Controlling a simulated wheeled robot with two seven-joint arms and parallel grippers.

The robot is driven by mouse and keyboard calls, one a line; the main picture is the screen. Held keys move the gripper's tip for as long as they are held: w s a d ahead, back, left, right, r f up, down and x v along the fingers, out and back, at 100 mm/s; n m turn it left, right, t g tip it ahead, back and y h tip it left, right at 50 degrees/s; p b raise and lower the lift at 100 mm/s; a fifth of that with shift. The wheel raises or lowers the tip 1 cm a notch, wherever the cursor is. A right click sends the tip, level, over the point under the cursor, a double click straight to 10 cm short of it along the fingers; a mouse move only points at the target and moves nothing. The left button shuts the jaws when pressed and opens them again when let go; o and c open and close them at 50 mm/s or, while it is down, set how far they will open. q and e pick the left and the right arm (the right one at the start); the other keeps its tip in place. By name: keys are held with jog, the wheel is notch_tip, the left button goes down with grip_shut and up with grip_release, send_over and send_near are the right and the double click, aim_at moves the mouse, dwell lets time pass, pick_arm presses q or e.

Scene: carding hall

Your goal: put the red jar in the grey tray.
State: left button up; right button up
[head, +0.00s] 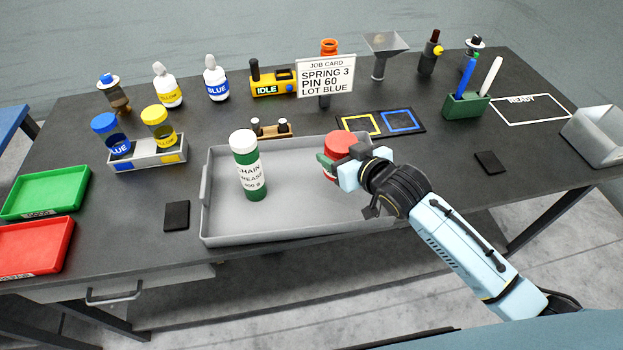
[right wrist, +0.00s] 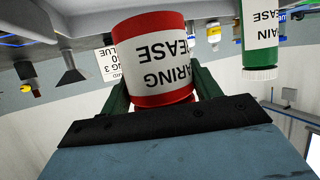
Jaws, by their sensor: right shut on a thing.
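The red jar (head: 341,145), with a white label, is at the right half of the grey tray (head: 291,205). My right gripper (head: 342,163) is shut on it from the front right. In the right wrist view the jar (right wrist: 153,60) appears upside down between the green fingers, its label partly reading "EASE". The jar looks upright and over the tray floor; I cannot tell whether its base touches the floor. A green jar with a white lid (head: 249,170) stands in the tray to its left. My left gripper is not in view.
A rack with blue and yellow jars (head: 148,156) stands left of the tray. Behind the tray are a small wooden block (head: 271,130), a job card (head: 325,78) and a mat with coloured squares (head: 381,122). The tray's front middle is clear.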

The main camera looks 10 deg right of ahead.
notch_tip(320, 180, down, 5)
jog(key=shift+f+b, duration=0.1)
jog(key=shift+b, duration=0.2)
notch_tip(320, 180, down, 3)
jog(key=shift+f, duration=0.1)
jog(key=shift+f+b, duration=0.25)
jog(key=shift+b, duration=0.1)
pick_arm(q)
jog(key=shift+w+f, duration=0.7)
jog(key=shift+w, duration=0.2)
pick_arm(e)
jog(key=o, duration=1.2)
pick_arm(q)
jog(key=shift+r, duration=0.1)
pick_arm(e)
jog(key=shift+r, duration=0.1)
jog(key=shift+s+r, duration=0.1)
jog(key=shift+s, duration=0.15)
pick_arm(q)
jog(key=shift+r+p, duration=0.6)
jog(key=shift+p, duration=0.1)
pick_arm(e)
jog(key=v, duration=1.1)
jog(key=shift+s+d+r, duration=0.15)
jog(key=shift+s+d, duration=0.05)
jog(key=shift+s, duration=0.05)
